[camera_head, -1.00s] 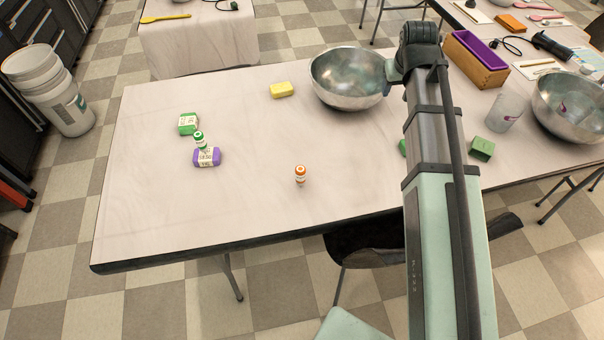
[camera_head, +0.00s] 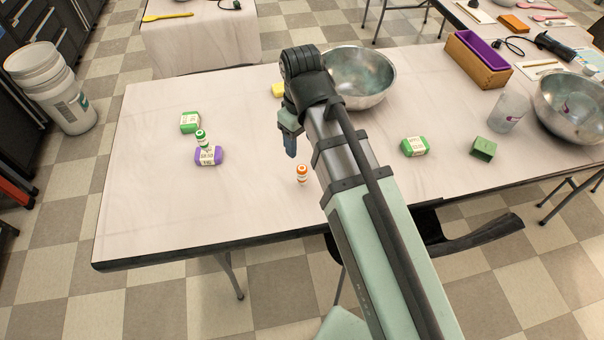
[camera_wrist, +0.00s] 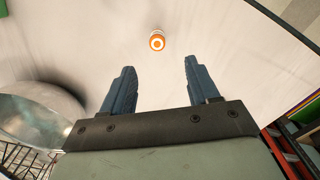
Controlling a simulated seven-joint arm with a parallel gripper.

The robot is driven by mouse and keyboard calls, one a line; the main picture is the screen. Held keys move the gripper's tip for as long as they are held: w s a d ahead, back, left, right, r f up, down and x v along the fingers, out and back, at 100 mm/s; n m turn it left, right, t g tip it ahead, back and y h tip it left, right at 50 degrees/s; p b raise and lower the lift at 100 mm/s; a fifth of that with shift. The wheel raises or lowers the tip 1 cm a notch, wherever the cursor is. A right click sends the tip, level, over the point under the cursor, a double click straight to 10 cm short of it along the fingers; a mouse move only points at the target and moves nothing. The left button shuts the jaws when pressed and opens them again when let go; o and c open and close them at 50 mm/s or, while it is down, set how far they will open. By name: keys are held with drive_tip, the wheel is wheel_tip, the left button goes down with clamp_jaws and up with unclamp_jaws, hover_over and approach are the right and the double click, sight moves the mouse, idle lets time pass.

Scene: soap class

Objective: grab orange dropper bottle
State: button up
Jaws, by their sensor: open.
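The orange dropper bottle (camera_head: 302,175) stands upright on the table (camera_head: 240,205), close to its front edge. It has an orange cap and a white label. In the head view my gripper (camera_head: 290,148) is above the table, up and a little left of the bottle. In the wrist view my gripper (camera_wrist: 158,72) shows two blue fingers spread apart with nothing between them. There the bottle (camera_wrist: 157,40) shows from above, beyond the fingertips and roughly centred between them.
A green-capped bottle (camera_head: 201,138) stands by a purple soap package (camera_head: 209,157), with a green package (camera_head: 190,122) behind. A yellow bar (camera_head: 278,90) is partly behind my arm. A metal bowl (camera_head: 360,78) stands at the back. The table's left front is clear.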

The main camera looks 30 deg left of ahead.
sight(302, 168)
wheel_tip(302, 168, down, 8)
drive_tip(key=shift+r, duration=0.2)
drive_tip(key=shift+f, duration=0.2)
drive_tip(key=shift+w+f, duration=0.1)
drive_tip(key=shift+w+a+f, duration=0.1)
drive_tip(key=shift+f, duration=1.15)
drive_tip(key=shift+w+a+f, duration=0.1)
drive_tip(key=shift+f, duration=1.1)
drive_tip(key=shift+c, duration=0.4)
drive_tip(key=c, duration=1)
